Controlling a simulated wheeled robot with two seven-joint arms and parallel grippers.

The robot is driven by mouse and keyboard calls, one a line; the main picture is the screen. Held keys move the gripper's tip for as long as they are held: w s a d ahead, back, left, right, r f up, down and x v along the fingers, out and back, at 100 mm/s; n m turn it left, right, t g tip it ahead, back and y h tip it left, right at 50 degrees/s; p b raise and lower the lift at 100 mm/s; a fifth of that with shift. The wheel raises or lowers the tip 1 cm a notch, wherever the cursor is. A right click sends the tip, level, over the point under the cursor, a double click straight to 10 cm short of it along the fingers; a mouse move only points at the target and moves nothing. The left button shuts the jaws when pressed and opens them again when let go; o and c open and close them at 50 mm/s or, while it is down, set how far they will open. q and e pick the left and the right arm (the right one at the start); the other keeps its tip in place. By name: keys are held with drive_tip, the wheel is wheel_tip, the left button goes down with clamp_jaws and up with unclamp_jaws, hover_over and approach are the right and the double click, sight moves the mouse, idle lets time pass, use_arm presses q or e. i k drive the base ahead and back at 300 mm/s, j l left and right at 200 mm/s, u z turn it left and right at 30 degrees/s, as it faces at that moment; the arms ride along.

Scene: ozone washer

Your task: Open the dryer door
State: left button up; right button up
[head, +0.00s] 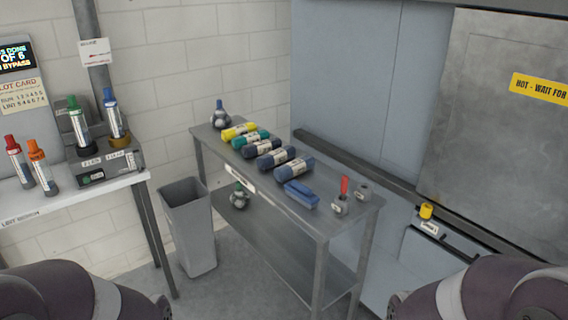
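A large scuffed grey metal panel (490,150), which looks like the dryer door, stands upright at the right of the head view. It appears closed, and its right side is cut off by the picture edge. A yellow sign (540,88) on it reads "HOT - WAIT FOR", with the rest cut off. No handle shows on the visible part. A small yellow knob (426,211) sits below the panel's lower left, above a white label. Parts of my two arms show at the bottom corners, but neither gripper is in view.
A grey metal table (345,220) with several coloured rolls and a blue tool stands before the machine. A grey bin (188,228) is left of it. A white bench (85,203) at far left holds several capped bottles. Some floor is clear between bin and table.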

sight(496, 155)
drive_tip(key=z, duration=1.5)
